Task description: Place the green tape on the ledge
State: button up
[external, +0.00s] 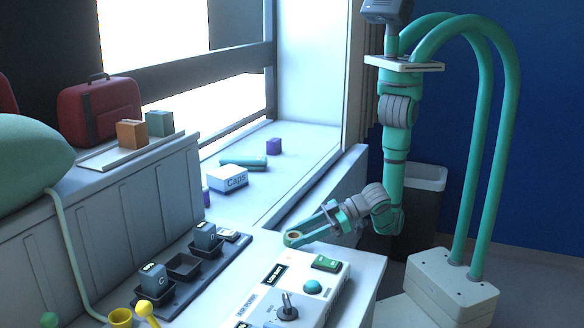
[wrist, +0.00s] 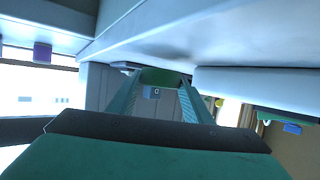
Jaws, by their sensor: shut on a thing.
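My gripper (external: 298,236) is shut on a green ring with a brown core, which looks like the green tape (external: 287,241). It holds the ring out to the left, near the back edge of the white worktop and close to the control panel. In the wrist view, part of the green tape (wrist: 163,76) shows between the fingertips of my gripper (wrist: 158,88). The pale window ledge (external: 300,160) lies behind and higher in the external view. On it are a white Caps box (external: 228,179), a teal flat item (external: 243,162) and a purple box (external: 273,146).
A control panel (external: 258,306) with a green switch, teal button and knob stands on the worktop. A dark tray (external: 236,250) holds grey blocks at left. A red case (external: 98,110), orange box (external: 131,134) and green box (external: 159,123) sit on the left cabinet. The ledge's right part is bare.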

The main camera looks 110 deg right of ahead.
jog(key=shift+f, duration=0.85)
jog(key=shift+f, duration=0.2)
jog(key=o, duration=1)
jog(key=shift+r, duration=0.15)
jog(key=shift+s+r, duration=0.15)
jog(key=shift+s, duration=0.05)
jog(key=v, duration=0.7)
